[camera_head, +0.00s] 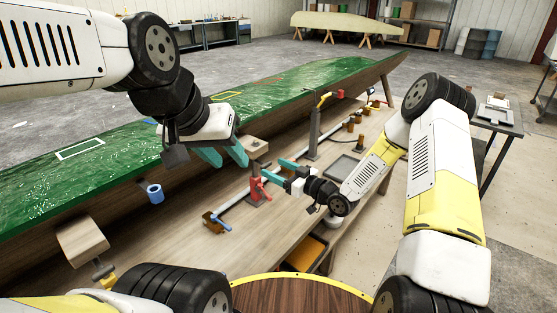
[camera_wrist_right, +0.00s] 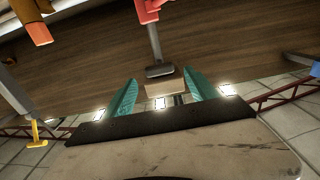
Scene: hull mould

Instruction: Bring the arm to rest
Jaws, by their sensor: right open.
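My left gripper (camera_head: 222,155) hangs over the near edge of the green-covered hull mould (camera_head: 120,142), its two teal fingers apart. I see nothing held between them. My right gripper (camera_head: 279,170) reaches in from the right above the wooden bench (camera_head: 270,235), beside a red clamp (camera_head: 257,191). In the right wrist view, its teal fingers (camera_wrist_right: 160,95) are spread wide. A small pale block (camera_wrist_right: 165,88) and a dark clamp pad (camera_wrist_right: 159,71) appear in the gap between them; I cannot tell how far off they are.
A grey tray (camera_head: 343,167) lies on the bench. A side table (camera_head: 493,118) stands at the right. Open floor lies beyond the mould.

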